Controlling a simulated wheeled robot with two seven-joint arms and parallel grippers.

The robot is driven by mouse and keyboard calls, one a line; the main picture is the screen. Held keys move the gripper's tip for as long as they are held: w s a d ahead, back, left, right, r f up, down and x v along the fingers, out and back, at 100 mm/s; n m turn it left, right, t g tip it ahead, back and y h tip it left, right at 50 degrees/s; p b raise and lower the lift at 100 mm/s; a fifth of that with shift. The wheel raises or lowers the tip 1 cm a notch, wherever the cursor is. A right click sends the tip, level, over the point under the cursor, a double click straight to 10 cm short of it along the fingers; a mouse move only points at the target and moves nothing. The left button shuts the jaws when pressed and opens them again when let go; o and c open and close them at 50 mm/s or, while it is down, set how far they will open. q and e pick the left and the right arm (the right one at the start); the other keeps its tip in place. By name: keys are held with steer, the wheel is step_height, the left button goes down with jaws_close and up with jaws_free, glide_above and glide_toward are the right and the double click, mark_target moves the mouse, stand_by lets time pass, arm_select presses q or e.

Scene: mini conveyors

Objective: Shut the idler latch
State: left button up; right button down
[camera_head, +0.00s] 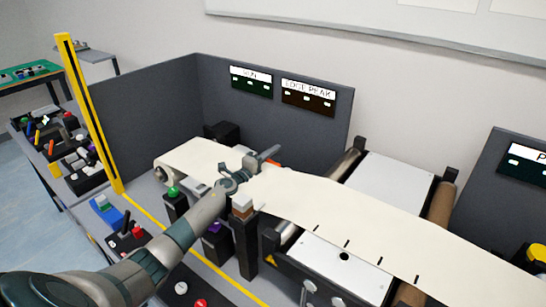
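My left arm comes in from the lower left, and its gripper (262,157) is over the far part of the cream conveyor belt (350,212). The gripper is small here, and I cannot tell whether its fingers are open or shut. A small orange part (274,165) shows just beyond the gripper at the belt's far edge. I cannot make out for certain which part is the idler latch; the gripper and wrist hide part of that area. A black post (246,247) with a brown and white top stands below the wrist. My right gripper is not in view.
A grey panel (150,110) with two dark displays stands behind the belt. A yellow post (88,115) rises at the left. A green button box (174,203) and a purple-topped box (216,242) stand near my forearm. A white plate (388,186) lies between rollers at right.

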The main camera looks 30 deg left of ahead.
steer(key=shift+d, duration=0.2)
arm_select(q)
jaws_close()
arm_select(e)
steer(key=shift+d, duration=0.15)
arm_select(q)
steer(key=shift+r+m, duration=0.15)
steer(key=shift+m, duration=0.25)
steer(key=shift+s+d+r+m+p, duration=0.1)
steer(key=shift+d+r+m+p, duration=0.4)
steer(key=shift+m, duration=1.4)
steer(key=shift+d+r+m+p, duration=0.35)
steer(key=shift+r+m, duration=0.3)
steer(key=shift+m, duration=1.25)
steer(key=shift+s+d+r+m+p, duration=0.1)
steer(key=shift+d+r+m+p, duration=0.35)
steer(key=shift+m, duration=1.45)
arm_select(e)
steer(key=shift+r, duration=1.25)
arm_select(q)
steer(key=shift+r, duration=0.1)
